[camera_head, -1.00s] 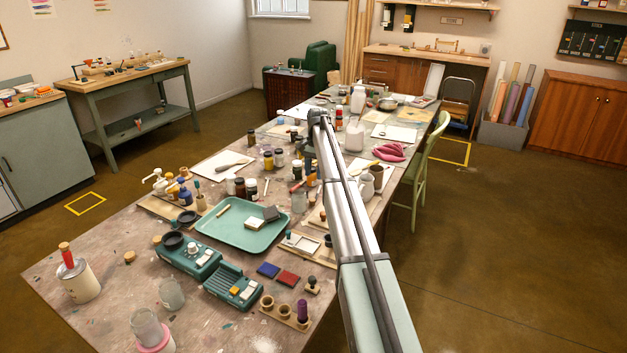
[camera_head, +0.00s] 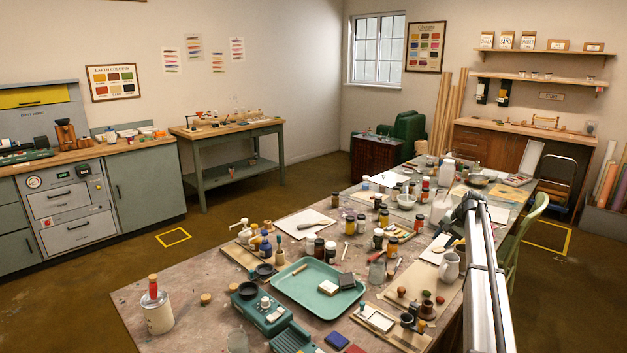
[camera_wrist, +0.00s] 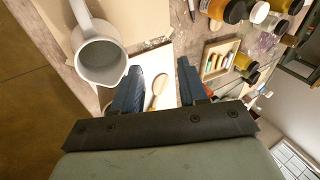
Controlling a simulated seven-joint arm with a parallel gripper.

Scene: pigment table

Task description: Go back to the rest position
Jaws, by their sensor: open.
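My gripper (camera_wrist: 159,82) shows in the wrist view with its two dark blue fingers apart and nothing between them. It hangs above the table, over a white sheet with a wooden spoon (camera_wrist: 152,104) lying below the fingers. A pale grey jug (camera_wrist: 99,60) is just left of the left finger, apart from it as far as I can tell. In the head view my arm reaches in from the lower right, and its end (camera_head: 470,203) is over the right side of the table. The fingers are too small to make out there. The jug also shows beside the arm (camera_head: 449,266).
The long table (camera_head: 165,260) is crowded with jars, bottles and a green tray (camera_head: 318,301). A small wooden box of coloured sticks (camera_wrist: 218,62) and several dark-lidded jars (camera_wrist: 236,10) lie right of my gripper. A green chair (camera_head: 527,222) stands at the table's right side.

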